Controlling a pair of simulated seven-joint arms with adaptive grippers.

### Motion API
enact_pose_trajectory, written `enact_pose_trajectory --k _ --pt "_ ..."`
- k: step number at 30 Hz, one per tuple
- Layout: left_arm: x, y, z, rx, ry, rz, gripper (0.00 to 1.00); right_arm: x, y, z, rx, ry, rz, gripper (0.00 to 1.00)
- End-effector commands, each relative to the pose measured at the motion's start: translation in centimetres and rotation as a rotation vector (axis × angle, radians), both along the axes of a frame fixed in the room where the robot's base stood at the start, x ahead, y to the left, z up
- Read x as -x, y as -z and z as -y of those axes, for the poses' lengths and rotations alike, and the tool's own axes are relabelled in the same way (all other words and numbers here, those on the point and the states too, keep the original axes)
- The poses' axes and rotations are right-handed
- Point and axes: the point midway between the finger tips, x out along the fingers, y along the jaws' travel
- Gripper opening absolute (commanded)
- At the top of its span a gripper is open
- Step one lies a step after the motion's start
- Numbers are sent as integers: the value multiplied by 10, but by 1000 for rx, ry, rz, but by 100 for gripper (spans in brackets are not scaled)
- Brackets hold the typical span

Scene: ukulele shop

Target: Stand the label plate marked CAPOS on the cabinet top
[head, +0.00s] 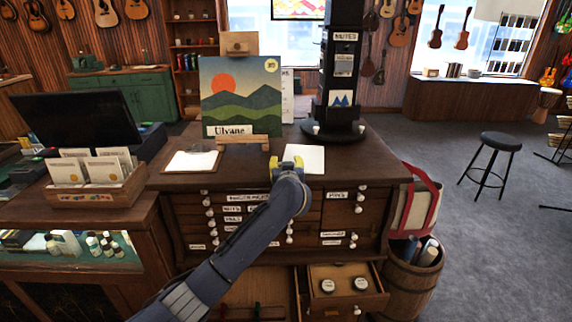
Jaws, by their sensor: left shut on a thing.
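The dark wood cabinet top (240,164) fills the middle of the head view. My left gripper (287,164), with yellow fingers, is low over its front part, beside a white sheet (308,156). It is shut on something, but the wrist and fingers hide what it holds. I cannot make out any plate marked CAPOS. My right gripper is not in view.
A landscape picture on a stand (240,92) has a plate reading Ulvane. A black tower (339,75) marked MUTES stands at the back right. A clipboard (192,161) lies at left. An open drawer (345,284) holds two round tins.

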Motion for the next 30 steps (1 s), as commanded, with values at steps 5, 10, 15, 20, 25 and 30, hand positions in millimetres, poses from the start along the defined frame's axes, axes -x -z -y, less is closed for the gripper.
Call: enact_pose_trajectory --k 5,10,15,20,25,30 --pt "0 2 0 -1 0 0 27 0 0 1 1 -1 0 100" --pt "0 4 0 -1 0 0 27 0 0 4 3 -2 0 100" --pt "0 7 0 -1 0 0 27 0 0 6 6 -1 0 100" --pt "0 9 0 0 0 0 27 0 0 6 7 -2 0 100" --pt "0 11 0 0 0 0 27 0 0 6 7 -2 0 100" --pt "0 12 0 0 0 0 61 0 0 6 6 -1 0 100"
